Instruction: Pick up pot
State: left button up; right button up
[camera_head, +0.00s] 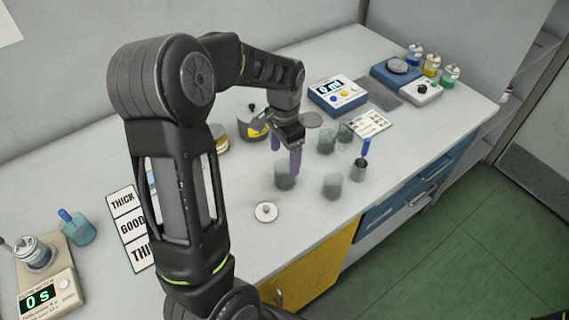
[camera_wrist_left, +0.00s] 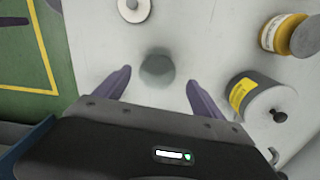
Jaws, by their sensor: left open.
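A small grey-green translucent pot (camera_head: 285,178) stands upright on the bench, directly below my left gripper (camera_head: 286,158). In the left wrist view one such pot (camera_wrist_left: 157,69) lies between the spread purple fingers of my left gripper (camera_wrist_left: 158,78), a little beyond their tips, with a gap on both sides. The gripper is open and empty. Similar pots stand to the right, one (camera_head: 333,185) near the front edge and another (camera_head: 326,141) farther back. My right gripper does not show.
A white knobbed disc (camera_head: 265,212) lies in front of the pot. A grey canister with a yellow label (camera_head: 252,124) and an amber jar (camera_wrist_left: 290,34) are close by. A metal cup with a blue-handled tool (camera_head: 360,170) stands right.

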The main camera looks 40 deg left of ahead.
pick_arm(q)
jog(key=shift+s+d, duration=0.15)
jog(key=shift+f, duration=1.25)
jog(key=shift+f+p, duration=0.9)
jog(key=shift+f, duration=1.75)
jog(key=c, duration=1.4)
jog(key=shift+r, duration=0.15)
jog(key=shift+c, duration=0.2)
